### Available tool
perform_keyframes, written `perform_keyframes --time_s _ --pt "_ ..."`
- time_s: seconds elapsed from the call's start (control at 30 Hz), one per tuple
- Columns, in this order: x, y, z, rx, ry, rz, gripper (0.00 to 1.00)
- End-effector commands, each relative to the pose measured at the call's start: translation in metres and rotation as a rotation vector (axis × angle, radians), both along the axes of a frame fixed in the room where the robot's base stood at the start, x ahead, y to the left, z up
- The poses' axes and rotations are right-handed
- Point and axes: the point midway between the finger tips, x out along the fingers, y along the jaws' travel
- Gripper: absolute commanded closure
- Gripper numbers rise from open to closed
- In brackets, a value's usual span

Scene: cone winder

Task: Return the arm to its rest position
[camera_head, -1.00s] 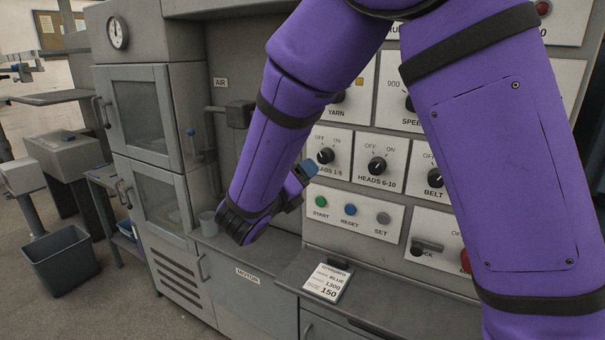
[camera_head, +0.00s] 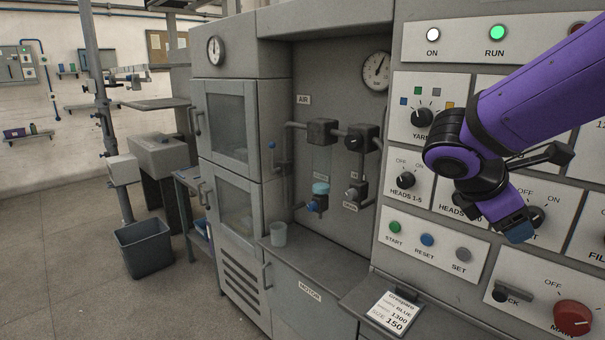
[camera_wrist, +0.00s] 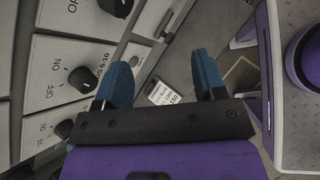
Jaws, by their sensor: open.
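My purple arm reaches in from the right edge of the head view, folded in front of the control panel (camera_head: 440,238). My gripper (camera_head: 519,230) shows there with blue fingertips, pointing down in front of the panel near the belt knob. In the wrist view my gripper (camera_wrist: 160,85) has its two blue fingers spread apart, with nothing between them. The job card (camera_wrist: 163,93) shows beyond the fingers, well away from them. The heads knobs (camera_wrist: 82,79) are to the left of the fingers.
The lit green RUN lamp (camera_head: 497,33) is at the top. A red main knob (camera_head: 573,317) and the lock handle (camera_head: 512,290) sit below my gripper. A cup (camera_head: 278,234) stands on the ledge. A grey bin (camera_head: 145,247) stands on the open floor at left.

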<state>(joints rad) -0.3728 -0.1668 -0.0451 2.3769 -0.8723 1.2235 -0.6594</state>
Motion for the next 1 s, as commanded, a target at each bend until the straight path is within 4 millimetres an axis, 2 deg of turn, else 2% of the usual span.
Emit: perform_keyframes --time_s 0.03,0.2,0.5,0.7,1.0 --pt "-0.014 -0.005 0.003 0.076 -0.059 -0.077 0.36" --pt "-0.054 -0.008 0.008 0.34 -0.257 -0.355 0.36" --pt "-0.107 0.007 0.022 0.789 -0.596 -0.85 0.36" --pt "-0.125 0.02 0.032 1.003 -0.742 -1.084 0.36" --pt "-0.131 0.025 0.036 1.082 -0.788 -1.169 0.36"
